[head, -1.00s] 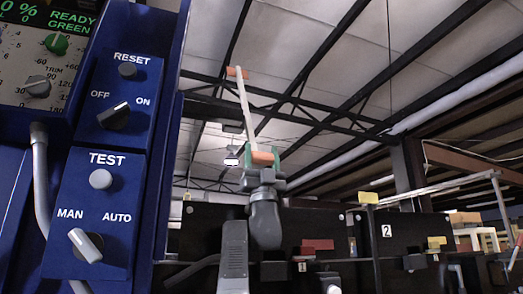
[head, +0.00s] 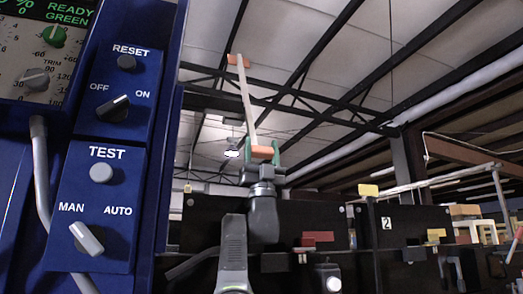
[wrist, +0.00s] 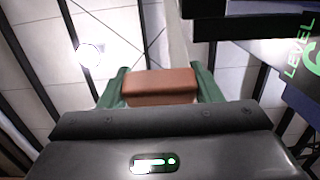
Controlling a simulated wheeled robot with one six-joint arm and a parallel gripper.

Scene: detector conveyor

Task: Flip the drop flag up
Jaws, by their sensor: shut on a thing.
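My gripper (head: 262,153) stands raised in the middle of the head view. Its green fingers are shut on an orange block (wrist: 162,86) at the lower end of a pale stick (head: 246,101). The stick points up, leaning slightly left, with another orange block (head: 238,60) at its top. I cannot tell for sure which part is the drop flag. My gripper is apart from both in the picture.
A blue control panel (head: 115,150) with knobs and buttons fills the left side. Dark panels, one with a label 2 (head: 387,224), run along the bottom right. Another yellow tab (head: 437,232) is farther right. Open space lies above, below the roof beams.

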